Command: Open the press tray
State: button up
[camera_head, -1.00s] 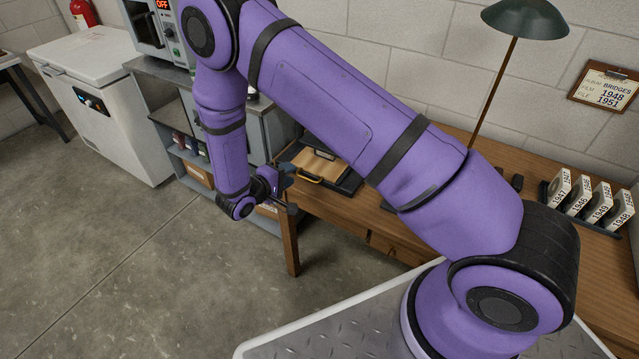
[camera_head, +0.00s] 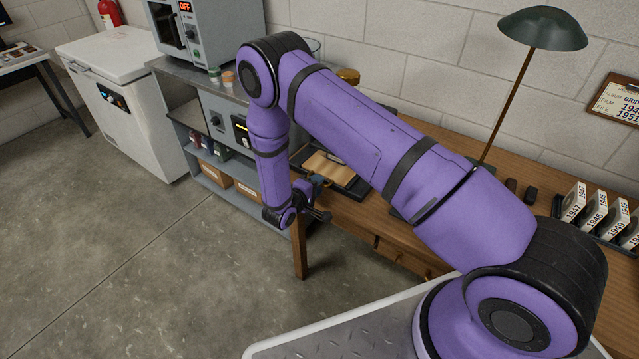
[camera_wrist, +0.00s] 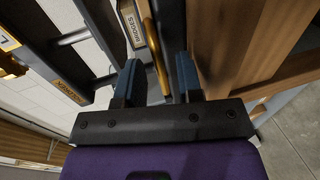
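The press tray (camera_head: 341,183) is dark, with a tan flat sheet (camera_head: 322,165) in it. It sits at the left end of the wooden desk, partly hidden behind my arm. In the wrist view its yellow handle (camera_wrist: 154,50) stands beside a white label reading BRIDGES (camera_wrist: 131,24). My gripper (camera_wrist: 158,68) is open, its two blue-grey fingers on either side of the handle, with gaps showing. In the head view my gripper (camera_head: 321,183) is at the tray's front edge, where the handle is hidden.
The desk (camera_head: 350,218) also bears a green lamp (camera_head: 543,28) and numbered boxes (camera_head: 590,212). A grey shelf unit (camera_head: 215,165) stands just left of the desk, with a white chest freezer (camera_head: 125,110) beyond. The floor (camera_head: 150,260) in front is clear.

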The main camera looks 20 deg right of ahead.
jog(key=shift+x, duration=0.9)
grip_shut()
jog(key=f+v, duration=0.2)
jog(key=v, duration=0.7)
jog(key=f+v, duration=0.2)
jog(key=v, duration=0.7)
jog(key=shift+s+a, duration=0.45)
jog(key=shift+a, duration=0.1)
jog(key=shift+r, duration=0.1)
grip_release()
